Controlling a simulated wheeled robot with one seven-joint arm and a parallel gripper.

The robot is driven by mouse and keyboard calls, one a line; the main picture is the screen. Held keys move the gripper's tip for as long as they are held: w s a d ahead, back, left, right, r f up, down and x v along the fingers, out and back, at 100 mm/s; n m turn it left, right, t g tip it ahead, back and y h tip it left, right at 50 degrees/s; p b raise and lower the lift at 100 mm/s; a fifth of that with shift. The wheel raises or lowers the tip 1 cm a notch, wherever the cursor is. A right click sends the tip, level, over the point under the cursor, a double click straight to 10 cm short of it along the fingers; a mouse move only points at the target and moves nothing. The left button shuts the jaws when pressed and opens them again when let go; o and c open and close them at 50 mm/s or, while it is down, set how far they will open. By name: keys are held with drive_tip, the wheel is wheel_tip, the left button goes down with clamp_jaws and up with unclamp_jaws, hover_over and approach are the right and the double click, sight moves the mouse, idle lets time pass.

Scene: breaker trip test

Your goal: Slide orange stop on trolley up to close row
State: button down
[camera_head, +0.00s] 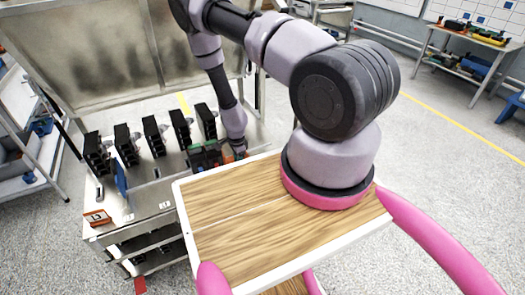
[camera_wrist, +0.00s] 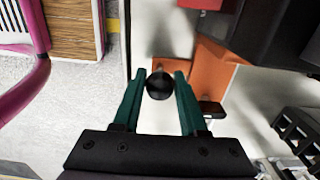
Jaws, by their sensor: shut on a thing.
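The orange stop (camera_wrist: 212,78) lies on the trolley's pale metal top in the wrist view, an angled orange piece with a round black knob (camera_wrist: 160,85). My gripper (camera_wrist: 160,86) has its two teal fingers on either side of the knob and is shut on it. In the head view, the orange stop (camera_head: 228,157) is a small patch under my wrist, mostly hidden by the arm. To its left on the trolley (camera_head: 150,200) stands a short row of dark blocks (camera_head: 205,157) with green and red parts. Whether the stop touches the row cannot be told.
Several black breaker-like units (camera_head: 153,136) stand along the trolley's back. A small orange-and-white block (camera_head: 97,218) sits at its front left corner. A wood-topped surface with a white rim (camera_head: 235,235) is close on the right.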

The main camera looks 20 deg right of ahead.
drive_tip(key=shift+s+a, duration=0.2)
drive_tip(key=shift+a, duration=6.6)
drive_tip(key=shift+s+a, duration=0.1)
drive_tip(key=shift+a, duration=0.5)
drive_tip(key=shift+s+a, duration=0.15)
drive_tip(key=shift+a, duration=6.35)
drive_tip(key=shift+c, duration=1.8)
unclamp_jaws()
wheel_tip(320, 180, up, 11)
drive_tip(key=shift+f, duration=0.1)
